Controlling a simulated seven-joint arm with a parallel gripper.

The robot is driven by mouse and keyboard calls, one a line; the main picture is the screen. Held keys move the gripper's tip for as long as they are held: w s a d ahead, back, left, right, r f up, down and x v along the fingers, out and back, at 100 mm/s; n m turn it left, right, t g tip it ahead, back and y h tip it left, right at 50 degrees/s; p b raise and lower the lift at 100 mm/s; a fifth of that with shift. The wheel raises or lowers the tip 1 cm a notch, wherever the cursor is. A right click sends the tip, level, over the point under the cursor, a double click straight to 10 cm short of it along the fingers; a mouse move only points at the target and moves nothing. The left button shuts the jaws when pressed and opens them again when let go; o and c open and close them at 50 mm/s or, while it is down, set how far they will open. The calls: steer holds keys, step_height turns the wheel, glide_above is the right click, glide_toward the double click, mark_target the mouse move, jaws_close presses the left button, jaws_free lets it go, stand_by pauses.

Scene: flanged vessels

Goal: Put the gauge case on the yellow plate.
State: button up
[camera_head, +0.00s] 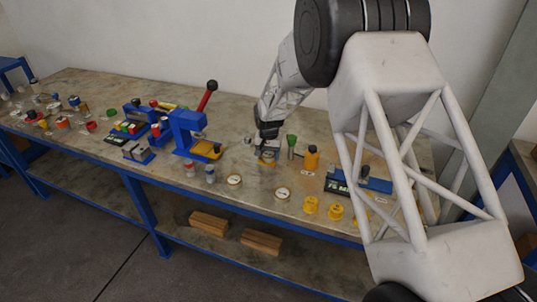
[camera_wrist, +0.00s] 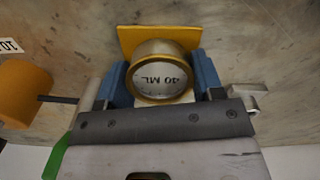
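In the wrist view a round case with a brass-coloured rim and a pale face marked "40 ML" (camera_wrist: 160,78), which I take for the gauge case, sits between the two blue fingers of my gripper (camera_wrist: 162,82). The fingers appear to press on its left and right sides. The yellow plate (camera_wrist: 158,34) shows behind the case, partly covered by it. I cannot tell whether the case touches the plate. In the head view my gripper (camera_head: 267,148) is low over the table, with a bit of the yellow plate (camera_head: 267,160) under it; the case is hardly visible there.
A blue press with a red lever (camera_head: 187,130) stands to the left. White-faced gauges (camera_head: 283,193) and yellow parts (camera_head: 311,205) lie near the front edge.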

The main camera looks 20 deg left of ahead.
mark_target(269, 153)
steer(key=o, duration=0.4)
steer(key=shift+r, duration=0.1)
step_height(269, 153, up, 12)
steer(key=shift+r, duration=0.1)
stand_by(0.6)
stand_by(0.8)
